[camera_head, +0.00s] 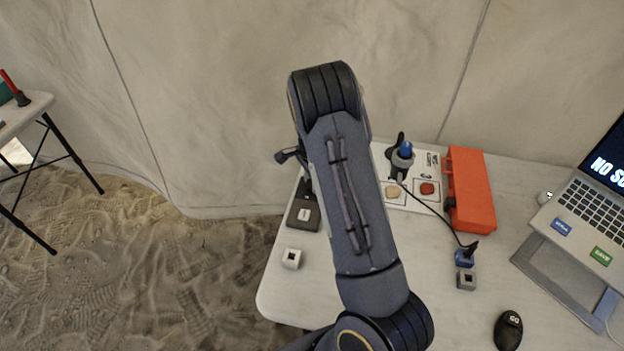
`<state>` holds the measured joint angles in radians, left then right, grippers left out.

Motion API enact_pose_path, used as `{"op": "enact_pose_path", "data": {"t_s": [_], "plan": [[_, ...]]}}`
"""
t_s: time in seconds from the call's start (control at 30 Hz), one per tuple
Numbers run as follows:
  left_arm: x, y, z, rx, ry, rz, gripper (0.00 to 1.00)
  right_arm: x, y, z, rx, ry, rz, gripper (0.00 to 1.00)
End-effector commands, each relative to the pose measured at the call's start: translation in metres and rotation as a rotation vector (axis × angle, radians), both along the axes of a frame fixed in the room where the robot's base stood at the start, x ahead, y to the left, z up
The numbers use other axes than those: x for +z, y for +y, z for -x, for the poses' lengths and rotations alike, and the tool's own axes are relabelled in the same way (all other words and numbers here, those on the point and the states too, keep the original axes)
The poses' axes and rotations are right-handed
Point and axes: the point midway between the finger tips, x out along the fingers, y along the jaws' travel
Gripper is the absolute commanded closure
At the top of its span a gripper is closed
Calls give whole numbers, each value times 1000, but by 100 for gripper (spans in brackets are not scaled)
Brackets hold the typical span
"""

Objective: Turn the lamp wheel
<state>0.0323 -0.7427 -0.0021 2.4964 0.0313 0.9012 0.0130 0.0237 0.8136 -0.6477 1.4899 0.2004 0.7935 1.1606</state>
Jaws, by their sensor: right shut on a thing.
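My right arm crosses the middle of the head view and hides most of my right gripper and its fingertips. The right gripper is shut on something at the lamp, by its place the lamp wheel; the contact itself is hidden. A dark stand base (303,216) with a pale label sits at the table's back left corner. A thin post rises from it behind my arm. A black knob-like part (283,156) sticks out left of my arm above the base; I cannot tell whether it belongs to the lamp or the gripper. My left gripper is not in view.
A blue-and-black device (403,152) stands on a white sheet (421,204) with several samples. An orange case (470,190) lies beside it.

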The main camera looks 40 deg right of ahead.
Motion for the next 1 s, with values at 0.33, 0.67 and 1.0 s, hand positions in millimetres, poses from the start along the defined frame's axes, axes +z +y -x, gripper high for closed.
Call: {"op": "enact_pose_path", "data": {"t_s": [0.33, 0.67, 1.0], "plan": [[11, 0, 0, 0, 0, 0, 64, 2, 0, 0, -324, 0, 2, 87], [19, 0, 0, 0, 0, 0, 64, 1, 0, -1, -578, -1, 1, 87], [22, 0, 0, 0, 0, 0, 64, 1, 0, -1, -711, -2, 1, 87]]}}
